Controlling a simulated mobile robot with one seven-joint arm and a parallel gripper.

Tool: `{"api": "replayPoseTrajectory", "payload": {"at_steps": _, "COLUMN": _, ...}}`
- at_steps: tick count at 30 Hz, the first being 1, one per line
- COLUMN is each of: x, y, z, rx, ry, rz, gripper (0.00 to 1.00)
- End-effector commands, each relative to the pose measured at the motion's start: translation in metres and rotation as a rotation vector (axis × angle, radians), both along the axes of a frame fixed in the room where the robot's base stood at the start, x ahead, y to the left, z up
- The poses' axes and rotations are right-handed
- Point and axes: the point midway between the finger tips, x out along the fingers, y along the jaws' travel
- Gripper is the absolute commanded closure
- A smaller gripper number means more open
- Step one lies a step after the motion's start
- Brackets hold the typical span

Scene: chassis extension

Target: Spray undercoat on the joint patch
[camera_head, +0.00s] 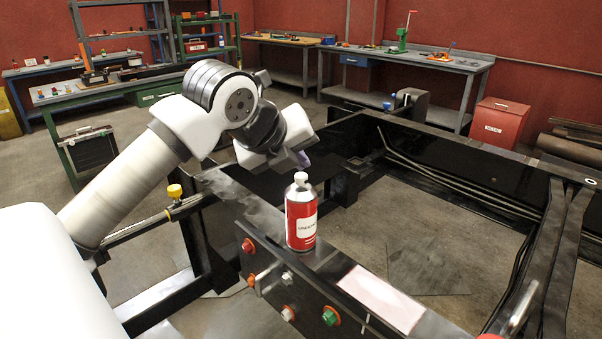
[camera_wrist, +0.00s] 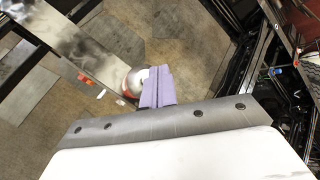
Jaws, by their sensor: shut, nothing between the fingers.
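A red and white spray can (camera_head: 301,215) with a white cap stands upright on the black chassis rail. It also shows in the wrist view, where its white top (camera_wrist: 137,80) is partly hidden behind my fingers. My gripper (camera_head: 304,160) is shut and empty, its purple fingers just above and behind the can's cap. In the wrist view the closed purple fingers of my gripper (camera_wrist: 158,78) lie together beside the can's top. A pale pinkish rectangular patch (camera_head: 382,298) lies on the rail's top face to the right of the can.
The black chassis frame (camera_head: 450,155) surrounds an open gap with floor below. Coloured bolts (camera_head: 288,313) stick out of the rail's near side. A yellow-topped knob (camera_head: 174,191) stands at left. Workbenches and a red metal bin (camera_head: 499,122) are at the back.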

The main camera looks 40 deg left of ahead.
Motion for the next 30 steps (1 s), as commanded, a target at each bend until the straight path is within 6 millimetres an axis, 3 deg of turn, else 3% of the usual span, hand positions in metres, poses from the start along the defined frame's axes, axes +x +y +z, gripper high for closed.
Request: {"api": "replayPoseTrajectory", "payload": {"at_steps": 30, "x": 0.000, "y": 0.000, "z": -0.009, "rx": 0.000, "ry": 0.000, "rz": 0.000, "gripper": 1.00}}
